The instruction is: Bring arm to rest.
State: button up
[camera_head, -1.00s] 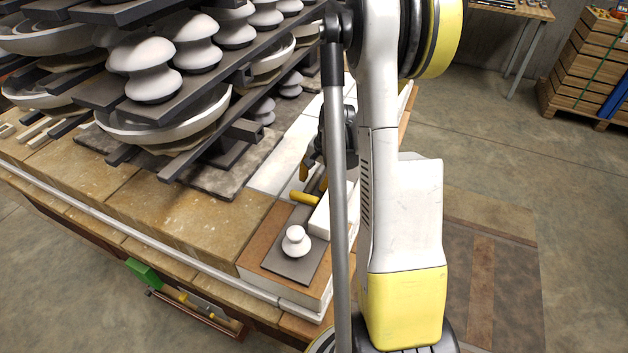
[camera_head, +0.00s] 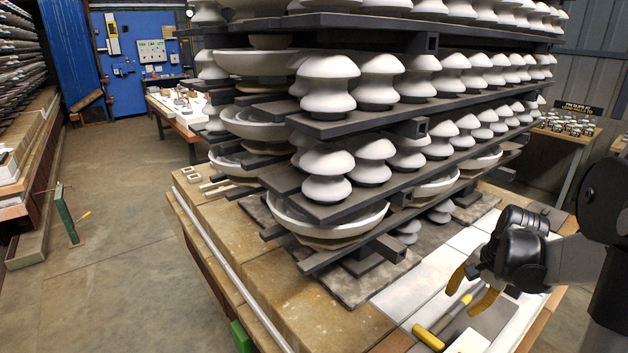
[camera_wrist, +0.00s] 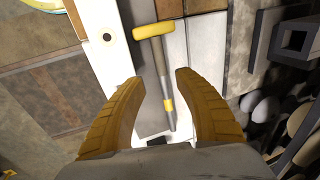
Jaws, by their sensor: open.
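My gripper (camera_head: 470,292) is at the lower right of the head view, above the pale slabs at the near end of the table. Its yellow fingers are apart with nothing between them. In the wrist view my gripper (camera_wrist: 158,100) also shows open and empty. A yellow-handled tool (camera_wrist: 155,60) with a grey shaft lies below and beyond the fingertips there. The tool's yellow handle (camera_head: 428,338) also shows at the bottom of the head view.
Stacked dark shelves of white insulators (camera_head: 326,172) stand on the table, close left of my gripper. A green stand (camera_head: 67,215) is on the floor at left. The floor aisle (camera_head: 120,250) is largely clear. A side table (camera_head: 570,133) stands behind at right.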

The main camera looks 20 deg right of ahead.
jog(key=s+a+r+n+t+h, duration=0.1)
jog(key=a+r+n, duration=0.25)
jog(key=a, duration=0.45)
jog(key=a+r+n, duration=0.3)
jog(key=a+r, duration=0.2)
jog(key=a, duration=0.3)
jog(key=s+a+n+t, duration=0.1)
jog(key=s+a+n, duration=0.2)
jog(key=a, duration=0.4)
jog(key=s+a+r+n+t, duration=0.1)
jog(key=s+a+n+t, duration=0.1)
jog(key=s+a+n, duration=0.2)
jog(key=shift+s+a+r, duration=0.2)
jog(key=shift+s+a, duration=0.05)
jog(key=shift+a, duration=1.25)
